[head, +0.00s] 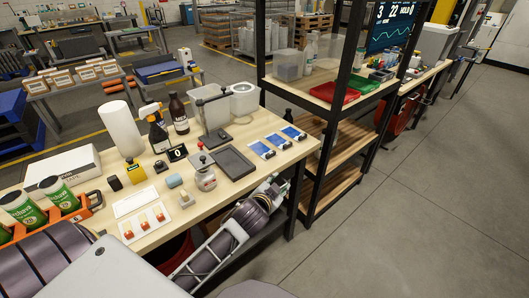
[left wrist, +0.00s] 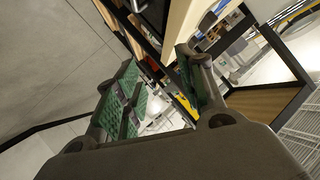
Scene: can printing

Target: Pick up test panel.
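Three small flat panels with blue and white print, which look like the test panels, lie in a row near the right end of the wooden table: a left one (head: 262,150), a middle one (head: 277,140) and a right one (head: 291,132). My left gripper (head: 280,186) is just off the table's front edge, below and in front of the panels, and touches none of them. In the left wrist view its two green-padded fingers (left wrist: 157,60) are spread with nothing held between them. I cannot make out a panel in that view. My right gripper is not in view.
A black-framed shelf (head: 325,140) rises close on the right. The floor (head: 400,220) in front is clear.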

